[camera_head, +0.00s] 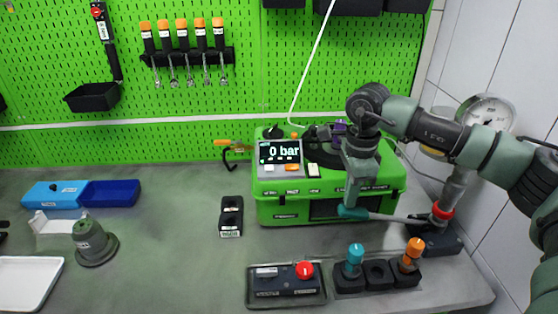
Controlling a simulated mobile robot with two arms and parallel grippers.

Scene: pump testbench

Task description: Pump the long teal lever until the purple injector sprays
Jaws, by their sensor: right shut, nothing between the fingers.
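The lever lies about level in front of the green case. My right gripper (352,202) points down just above the teal grip, shut and empty; I cannot tell whether it touches the grip. The purple injector (340,128) shows in small part on top of the case, partly hidden by my right arm. No spray is visible. My left gripper is out of view.
The green case (285,208) carries a display (280,152) reading 0 bar. In front are a box with a red button (304,269) and a black holder with teal (355,254) and orange-topped (414,248) parts. White tiled wall stands at right.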

